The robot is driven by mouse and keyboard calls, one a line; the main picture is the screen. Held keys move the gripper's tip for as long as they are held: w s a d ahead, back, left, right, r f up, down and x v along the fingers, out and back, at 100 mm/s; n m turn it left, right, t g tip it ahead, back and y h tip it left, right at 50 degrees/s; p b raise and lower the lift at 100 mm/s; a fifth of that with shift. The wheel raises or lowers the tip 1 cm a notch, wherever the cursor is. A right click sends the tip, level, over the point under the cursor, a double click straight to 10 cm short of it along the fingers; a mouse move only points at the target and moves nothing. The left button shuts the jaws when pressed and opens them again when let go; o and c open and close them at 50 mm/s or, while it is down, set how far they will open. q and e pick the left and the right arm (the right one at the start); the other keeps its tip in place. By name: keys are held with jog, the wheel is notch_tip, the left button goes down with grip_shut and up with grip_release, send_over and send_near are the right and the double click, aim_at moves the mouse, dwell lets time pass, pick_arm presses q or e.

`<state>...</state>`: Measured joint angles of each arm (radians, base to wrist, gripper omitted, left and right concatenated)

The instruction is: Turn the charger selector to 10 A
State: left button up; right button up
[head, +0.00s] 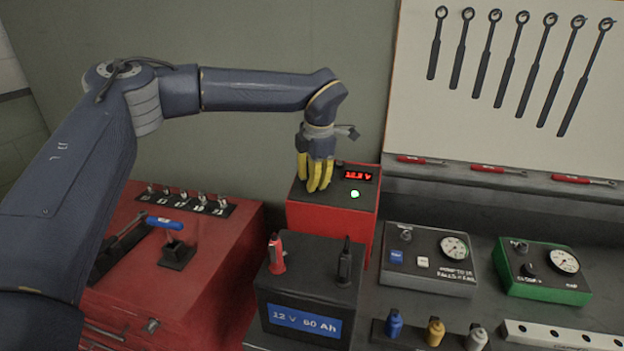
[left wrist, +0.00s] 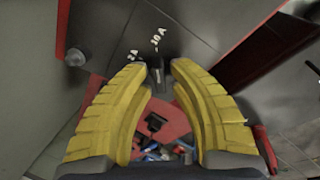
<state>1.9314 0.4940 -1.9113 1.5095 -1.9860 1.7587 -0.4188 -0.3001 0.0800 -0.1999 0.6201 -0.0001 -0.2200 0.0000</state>
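The charger (head: 330,212) is a red box with a dark top, a lit red display reading about 12.3 V (head: 358,176) and a green light. My left gripper (head: 314,186) points down at the left part of its top. In the left wrist view the dark selector knob (left wrist: 157,74) stands between the yellow fingertips of my left gripper (left wrist: 158,68). The fingers are apart, with a narrow gap beside the knob. The labels 2 A (left wrist: 132,55) and 10 A (left wrist: 158,37) show beyond it. The knob's pointing direction is unclear. The fingers hide it in the head view. My right gripper is not in view.
A battery (head: 308,290) with red and black terminal clamps stands in front of the charger. A red cabinet (head: 185,275) with a row of switches and a blue-handled lever is at left. Grey (head: 428,275) and green-edged (head: 545,285) gauge boxes stand at right.

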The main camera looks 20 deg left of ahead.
pick_arm(q)
jog(key=shift+o, duration=1.2)
notch_tip(320, 180, up, 12)
jog(key=s+d, duration=0.1)
jog(key=shift+s+d, duration=0.3)
jog(key=shift+s, duration=0.1)
jog(key=shift+f, duration=0.1)
